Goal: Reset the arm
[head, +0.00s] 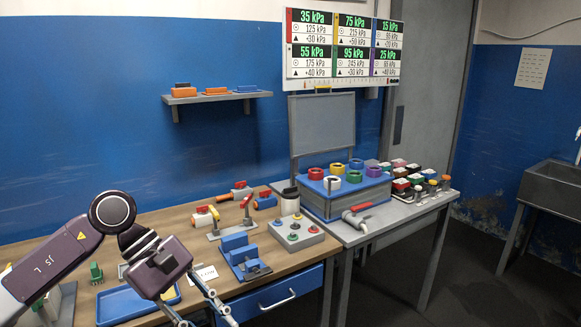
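My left gripper (207,317) is at the lower left, above the front of the wooden bench (265,268). Its two fingers point down and are spread apart, with nothing seen between them. The fingertips are close to the bottom edge of the picture. The arm comes in from the left and bends at a round dark joint. A blue tray (112,308) lies on the bench, partly behind the gripper. My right gripper is not in view.
A blue clamp-like block (240,255), a grey button box (297,236) and red-handled valves (207,220) stand right of the gripper. A green part (96,273) stands left. A grey table (385,218) holds a blue box with colored rings (345,187). A wall shelf (218,97) is behind.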

